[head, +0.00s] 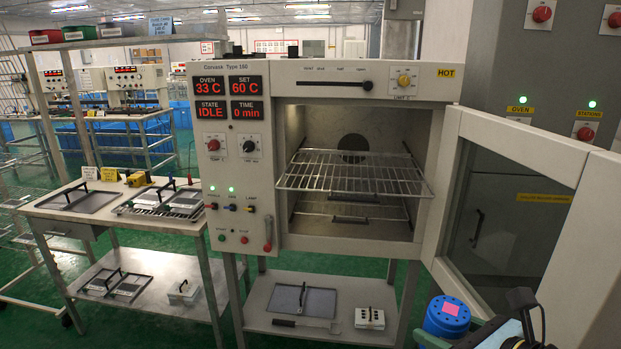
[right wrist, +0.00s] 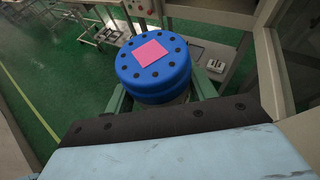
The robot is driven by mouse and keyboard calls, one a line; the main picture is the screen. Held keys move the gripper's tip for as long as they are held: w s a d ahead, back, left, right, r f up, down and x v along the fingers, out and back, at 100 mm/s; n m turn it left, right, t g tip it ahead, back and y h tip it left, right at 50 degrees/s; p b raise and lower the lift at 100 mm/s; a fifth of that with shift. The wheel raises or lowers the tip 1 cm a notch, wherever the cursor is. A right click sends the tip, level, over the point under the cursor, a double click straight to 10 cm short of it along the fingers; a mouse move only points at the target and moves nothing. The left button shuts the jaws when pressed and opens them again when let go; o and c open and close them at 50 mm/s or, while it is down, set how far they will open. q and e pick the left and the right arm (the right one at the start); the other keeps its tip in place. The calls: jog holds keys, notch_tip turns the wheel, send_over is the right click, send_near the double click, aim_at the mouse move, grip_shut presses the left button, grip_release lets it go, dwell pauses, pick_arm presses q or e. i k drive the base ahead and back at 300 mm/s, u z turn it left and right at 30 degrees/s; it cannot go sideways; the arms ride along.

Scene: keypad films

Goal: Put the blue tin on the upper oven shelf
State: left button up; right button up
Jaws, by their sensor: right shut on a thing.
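The blue tin (head: 447,318) is round, with a pink square label on its lid and dark dots around the lid's rim. It shows at the bottom right of the head view and at the top middle of the right wrist view (right wrist: 154,68). My right gripper (right wrist: 157,100) is shut on it, with a green finger on each side. The tin is upright, in front of and below the oven (head: 340,150). The oven door (head: 520,190) is open to the right. The upper oven shelf (head: 354,172) is an empty wire rack, drawn partly forward. My left gripper is not in view.
A lower rack (head: 350,208) is inside the oven. A table (head: 130,215) with trays and yellow tags stands to the left. Under the oven, a shelf (head: 262,317) holds a dark tray and a small white box (head: 370,318). The open door bounds the room on the right.

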aim_at(354, 171)
jog(key=z, duration=0.3)
jog(key=k, duration=0.2)
jog(key=u, duration=1.1)
jog(key=i, duration=0.85)
jog(key=z, duration=0.6)
